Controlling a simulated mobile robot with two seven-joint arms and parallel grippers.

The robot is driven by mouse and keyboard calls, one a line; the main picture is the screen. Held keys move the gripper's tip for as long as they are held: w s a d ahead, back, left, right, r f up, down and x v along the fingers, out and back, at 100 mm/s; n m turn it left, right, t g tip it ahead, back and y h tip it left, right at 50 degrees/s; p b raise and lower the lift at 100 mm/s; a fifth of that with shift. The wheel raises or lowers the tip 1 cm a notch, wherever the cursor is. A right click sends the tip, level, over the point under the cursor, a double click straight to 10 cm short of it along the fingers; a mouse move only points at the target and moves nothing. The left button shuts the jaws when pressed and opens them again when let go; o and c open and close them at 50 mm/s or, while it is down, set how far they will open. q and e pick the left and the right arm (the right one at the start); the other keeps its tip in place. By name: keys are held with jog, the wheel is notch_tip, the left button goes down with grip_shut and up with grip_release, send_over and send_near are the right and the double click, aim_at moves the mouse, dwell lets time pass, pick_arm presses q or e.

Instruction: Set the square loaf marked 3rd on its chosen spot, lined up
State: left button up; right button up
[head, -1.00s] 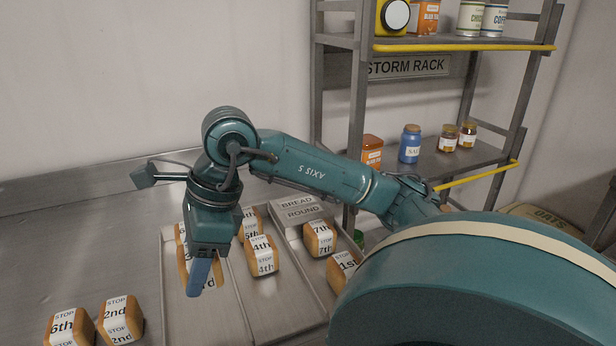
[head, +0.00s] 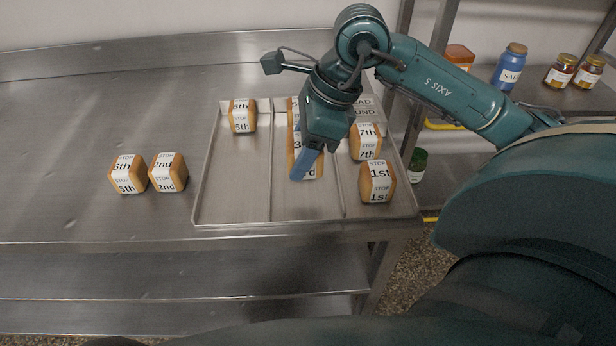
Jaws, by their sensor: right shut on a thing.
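The square loaf marked 3rd (head: 312,172) has a brown crust and a white label. It appears over the middle lane of the steel tray (head: 238,212); I cannot tell whether it touches the tray. My right gripper (head: 305,165) points down and is shut on it, and its blue finger covers much of the loaf. A loaf in the middle lane (head: 292,105) shows only partly behind my arm. A loaf (head: 242,116) stands at the back of the left lane. Loaves marked 7th (head: 366,141) and 1st (head: 378,182) stand in the right lane. My left gripper is not in view.
Loaves marked 6th (head: 127,175) and 2nd (head: 167,173) stand on the steel counter (head: 90,110) left of the tray. The front of the left lane is bare. A rack with jars and a blue salt bottle (head: 509,67) stands at the right.

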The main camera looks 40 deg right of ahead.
aim_at(293, 196)
notch_tip(293, 196, down, 7)
jog(key=shift+r, duration=0.15)
dwell(0.4)
jog(key=shift+f+b, duration=0.3)
jog(key=shift+b, duration=0.15)
jog(key=o, duration=1)
jog(key=shift+r, duration=0.15)
jog(key=shift+d+r+p, duration=0.15)
jog(key=shift+r+p, duration=0.2)
jog(key=shift+r, duration=0.15)
jog(key=v, duration=1.1)
jog(key=shift+s+r, duration=0.1)
jog(key=shift+s, duration=0.05)
